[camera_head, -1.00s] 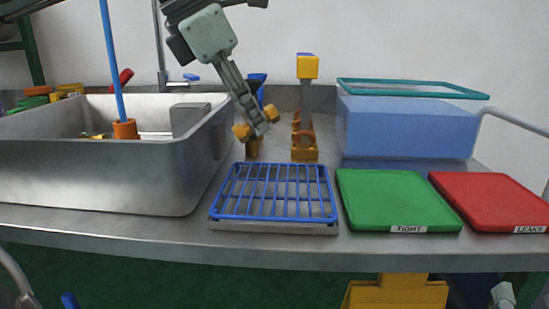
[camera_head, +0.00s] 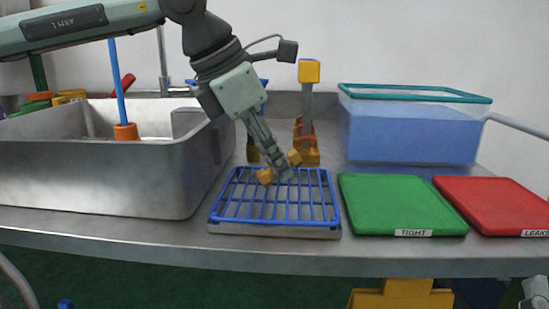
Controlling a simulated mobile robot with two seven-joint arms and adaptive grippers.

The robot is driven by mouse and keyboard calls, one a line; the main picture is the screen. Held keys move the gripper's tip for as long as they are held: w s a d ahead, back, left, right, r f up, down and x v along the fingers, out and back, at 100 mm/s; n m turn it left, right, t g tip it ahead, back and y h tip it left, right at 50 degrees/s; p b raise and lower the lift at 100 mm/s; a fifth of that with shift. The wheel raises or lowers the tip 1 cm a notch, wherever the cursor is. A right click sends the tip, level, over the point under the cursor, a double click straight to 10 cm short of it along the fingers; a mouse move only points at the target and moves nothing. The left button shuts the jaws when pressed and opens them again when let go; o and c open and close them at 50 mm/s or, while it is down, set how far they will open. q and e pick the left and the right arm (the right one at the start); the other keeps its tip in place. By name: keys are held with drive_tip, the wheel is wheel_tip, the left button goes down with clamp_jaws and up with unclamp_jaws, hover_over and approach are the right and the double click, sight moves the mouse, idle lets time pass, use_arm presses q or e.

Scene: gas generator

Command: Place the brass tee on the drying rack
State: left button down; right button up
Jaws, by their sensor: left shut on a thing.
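The brass tee (camera_head: 266,177) is a small golden fitting in the jaws of my left gripper (camera_head: 281,171). My left gripper is shut on it, and its fingers hide part of the tee. The gripper points down and to the right over the back part of the blue wire drying rack (camera_head: 240,216), which sits on a grey tray on the bench. The tee shows at or just above the bars; I cannot tell if it touches them.
A steel sink (camera_head: 95,175) stands left of the rack. A green tray (camera_head: 400,205) marked TIGHT and a red tray (camera_head: 495,203) marked LEAKS lie to the right. Behind are a blue water tank (camera_head: 410,130) and a yellow-topped stand (camera_head: 309,72).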

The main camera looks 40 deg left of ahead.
use_arm(q)
drive_tip(key=c, duration=1.3)
unclamp_jaws()
drive_tip(key=shift+c, duration=0.2)
drive_tip(key=shift+r, duration=0.2)
drive_tip(key=p+v, duration=0.2)
drive_tip(key=v, duration=0.9)
drive_tip(key=shift+s+r, duration=0.2)
drive_tip(key=shift+r, duration=0.15)
use_arm(e)
drive_tip(key=shift+w+a+f+g+h, duration=0.1)
drive_tip(key=shift+w+f+g+h, duration=0.15)
drive_tip(key=shift+f+g, duration=0.5)
drive_tip(key=shift+w+a+f+g+h, duration=0.15)
drive_tip(key=shift+w+f+g, duration=0.3)
drive_tip(key=shift+f, duration=0.45)
drive_tip(key=shift+w+a+f+g+h, duration=0.1)
drive_tip(key=shift+w+f+g+h, duration=0.15)
drive_tip(key=shift+f+g, duration=0.5)
drive_tip(key=shift+f, duration=0.1)
